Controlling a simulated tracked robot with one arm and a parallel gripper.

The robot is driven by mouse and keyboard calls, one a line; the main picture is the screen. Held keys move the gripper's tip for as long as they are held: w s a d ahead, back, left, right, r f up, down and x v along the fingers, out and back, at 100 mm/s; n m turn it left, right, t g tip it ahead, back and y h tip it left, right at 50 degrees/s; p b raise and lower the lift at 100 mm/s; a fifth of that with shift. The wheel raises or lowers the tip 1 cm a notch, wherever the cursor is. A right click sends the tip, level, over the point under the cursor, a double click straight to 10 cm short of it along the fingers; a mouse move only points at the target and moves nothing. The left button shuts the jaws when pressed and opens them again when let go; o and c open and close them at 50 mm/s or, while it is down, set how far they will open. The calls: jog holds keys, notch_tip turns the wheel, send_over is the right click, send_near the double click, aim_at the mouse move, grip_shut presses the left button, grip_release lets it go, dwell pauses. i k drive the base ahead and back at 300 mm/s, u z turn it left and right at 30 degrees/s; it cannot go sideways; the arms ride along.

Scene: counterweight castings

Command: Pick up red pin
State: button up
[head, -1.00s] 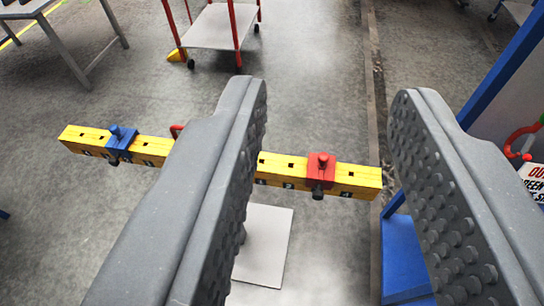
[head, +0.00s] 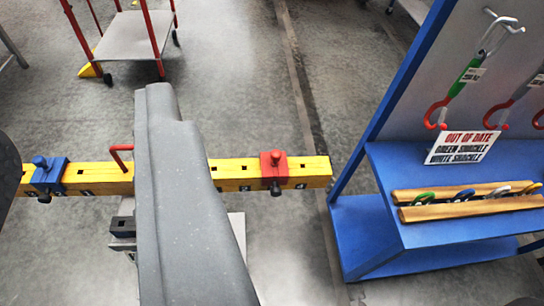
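A yellow beam (head: 235,181) with square holes and number marks runs across the left and middle. A red block with a round knob (head: 273,170) is mounted near its right end. I cannot tell for certain which red part is the pin. A blue block with a knob (head: 47,172) sits near the left end. My gripper (head: 80,125) is open and empty. One grey finger crosses in front of the beam between rod and red block, hiding part of it; the other shows only at the left edge.
A red-framed cart (head: 137,36) stands at upper left. Grey floor lies open between beam and stand.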

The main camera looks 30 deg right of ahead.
aim_at(277, 155)
jog(key=i, duration=1)
jog(key=z, duration=0.05)
